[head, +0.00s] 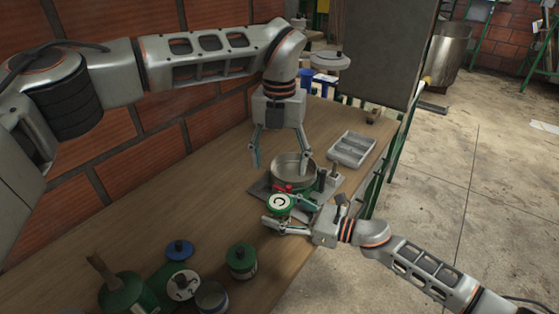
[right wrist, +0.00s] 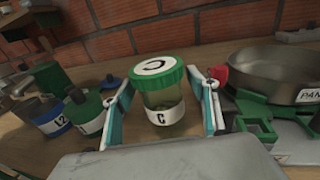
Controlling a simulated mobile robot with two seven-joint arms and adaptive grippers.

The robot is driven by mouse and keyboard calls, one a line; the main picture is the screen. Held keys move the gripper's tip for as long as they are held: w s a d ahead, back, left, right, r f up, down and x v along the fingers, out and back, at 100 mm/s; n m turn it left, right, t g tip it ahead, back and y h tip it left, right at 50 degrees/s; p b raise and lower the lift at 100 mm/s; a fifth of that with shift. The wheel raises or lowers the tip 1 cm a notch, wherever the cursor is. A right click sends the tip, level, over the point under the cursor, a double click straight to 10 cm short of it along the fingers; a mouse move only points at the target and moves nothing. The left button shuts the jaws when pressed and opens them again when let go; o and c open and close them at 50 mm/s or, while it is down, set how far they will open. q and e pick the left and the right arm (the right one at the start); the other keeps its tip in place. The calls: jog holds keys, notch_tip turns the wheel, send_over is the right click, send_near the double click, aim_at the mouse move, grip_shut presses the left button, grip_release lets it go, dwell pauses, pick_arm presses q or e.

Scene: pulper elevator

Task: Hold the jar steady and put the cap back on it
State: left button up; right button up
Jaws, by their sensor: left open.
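A clear jar (right wrist: 163,114) with a white label marked C stands upright on the bench in the right wrist view. The cap also shows in the head view (head: 281,202). My right gripper (right wrist: 165,95) is open, with a finger on each side of the jar and gaps between them and the glass. My left gripper (head: 280,165) is open and empty, pointing down above the bench near the metal pan, behind the jar.
The metal pan (head: 293,167) on a green base, labelled PAN, is close beside the jar. A grey compartment tray (head: 351,149) lies beyond it. Several capped containers, including a green one (head: 241,260), stand at the near left. A brick wall (head: 60,215) bounds the bench.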

jog(key=shift+d, duration=0.1)
jog(key=v, duration=1.1)
jog(key=shift+s+d, duration=0.2)
jog(key=shift+d, duration=0.2)
jog(key=shift+d, duration=0.1)
